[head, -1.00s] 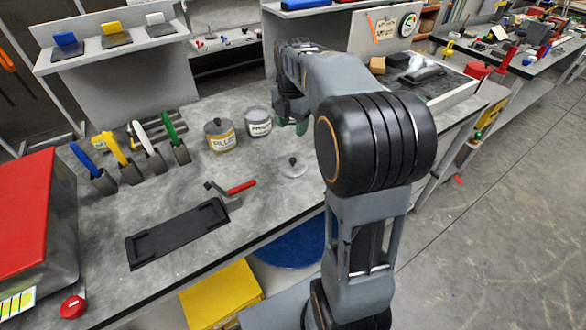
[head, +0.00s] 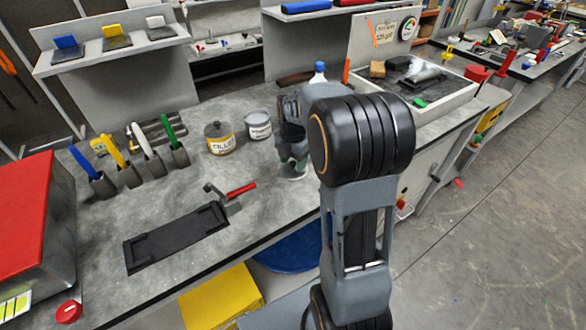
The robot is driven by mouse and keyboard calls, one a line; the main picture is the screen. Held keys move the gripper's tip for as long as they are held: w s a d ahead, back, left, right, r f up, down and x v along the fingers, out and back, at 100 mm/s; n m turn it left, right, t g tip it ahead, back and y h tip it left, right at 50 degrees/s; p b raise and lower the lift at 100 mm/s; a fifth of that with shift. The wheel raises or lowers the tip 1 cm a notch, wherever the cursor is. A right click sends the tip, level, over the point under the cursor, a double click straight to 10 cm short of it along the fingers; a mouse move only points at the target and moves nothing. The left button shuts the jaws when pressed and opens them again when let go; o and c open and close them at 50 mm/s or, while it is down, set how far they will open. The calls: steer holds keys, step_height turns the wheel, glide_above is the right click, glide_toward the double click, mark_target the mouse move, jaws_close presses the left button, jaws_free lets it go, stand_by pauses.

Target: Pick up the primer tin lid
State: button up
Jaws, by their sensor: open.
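The primer tin (head: 259,127), a small grey tin with a white label, stands on the bench left of my gripper. The primer tin lid (head: 294,177) is a pale flat disc on the bench. Only part of its edge shows, and its dark knob is hidden behind my gripper. My gripper (head: 292,168) points down over the lid, with its jaws open around where the knob stands. I cannot tell whether the fingers touch the lid. The filler tin (head: 219,139), with a yellow label and a knobbed lid, stands further left.
Several coloured-handled tools stand in holders at left, by a red box (head: 30,210). A blue-capped bottle (head: 319,72) stands behind my arm. A walled tray (head: 440,103) is at right.

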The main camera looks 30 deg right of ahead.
steer(key=shift+f, duration=0.25)
jaws_close()
stand_by(0.3)
steer(key=shift+r, duration=0.1)
